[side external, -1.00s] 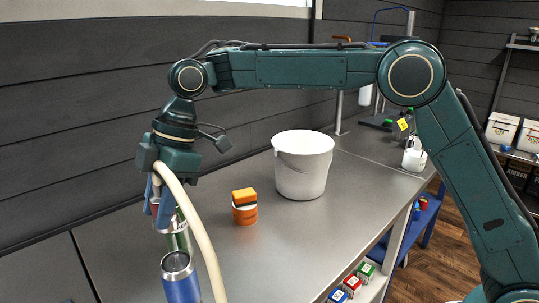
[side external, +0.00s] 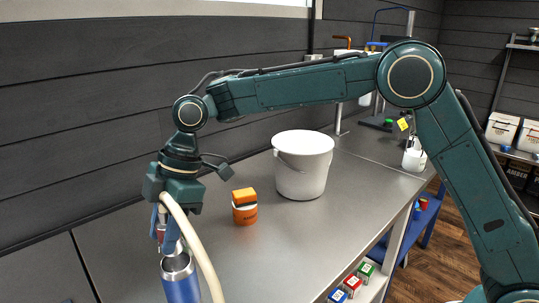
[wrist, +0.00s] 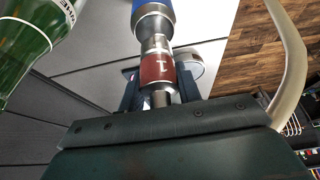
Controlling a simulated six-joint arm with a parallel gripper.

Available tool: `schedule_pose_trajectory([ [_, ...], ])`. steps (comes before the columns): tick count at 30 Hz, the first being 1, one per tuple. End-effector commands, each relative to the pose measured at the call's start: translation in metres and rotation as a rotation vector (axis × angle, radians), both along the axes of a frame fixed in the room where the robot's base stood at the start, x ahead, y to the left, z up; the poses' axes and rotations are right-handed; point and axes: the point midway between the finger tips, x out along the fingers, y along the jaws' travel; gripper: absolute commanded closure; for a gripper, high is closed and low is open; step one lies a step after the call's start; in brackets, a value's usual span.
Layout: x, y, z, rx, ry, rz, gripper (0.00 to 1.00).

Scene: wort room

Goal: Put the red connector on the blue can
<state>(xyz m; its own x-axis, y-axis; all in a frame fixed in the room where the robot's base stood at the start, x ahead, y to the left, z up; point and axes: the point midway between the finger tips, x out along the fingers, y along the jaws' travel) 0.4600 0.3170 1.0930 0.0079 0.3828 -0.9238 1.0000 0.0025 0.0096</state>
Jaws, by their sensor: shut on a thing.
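My gripper (side external: 168,246) points down over the blue can (side external: 182,284) at the bottom left of the side view. In the wrist view, my gripper (wrist: 159,82) is shut on the red connector (wrist: 155,69), a red band with metal ends, one finger on each side. The connector's far metal end lines up with the silver top of the blue can (wrist: 150,14). It looks at or very near the can top; I cannot tell if they touch. In the side view the connector is mostly hidden by the fingers.
A green bottle (wrist: 36,38) with a white label stands close by at the wrist view's upper left. Bench space (side external: 330,220) in front of the bucket is clear.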

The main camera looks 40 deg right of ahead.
Motion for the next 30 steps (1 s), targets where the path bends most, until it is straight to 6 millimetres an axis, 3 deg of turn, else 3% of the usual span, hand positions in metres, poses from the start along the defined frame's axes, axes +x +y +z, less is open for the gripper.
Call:
schedule_pose_trajectory([
  [7, 0.0, 0.0, -0.025, 0.0, 0.001, 0.0, 0.93],
  [21, 0.0, 0.0, -0.031, 0.001, 0.0, 0.0, 0.93],
  [22, 0.0, 0.0, -0.031, 0.0, 0.0, 0.0, 0.62],
  [24, 0.0, 0.0, -0.031, 0.0, 0.0, 0.0, 0.49],
  [25, 0.0, 0.0, -0.031, 0.0, 0.0, 0.0, 0.45],
  [30, 0.0, 0.0, -0.031, 0.0, 0.0, 0.0, 0.45],
])
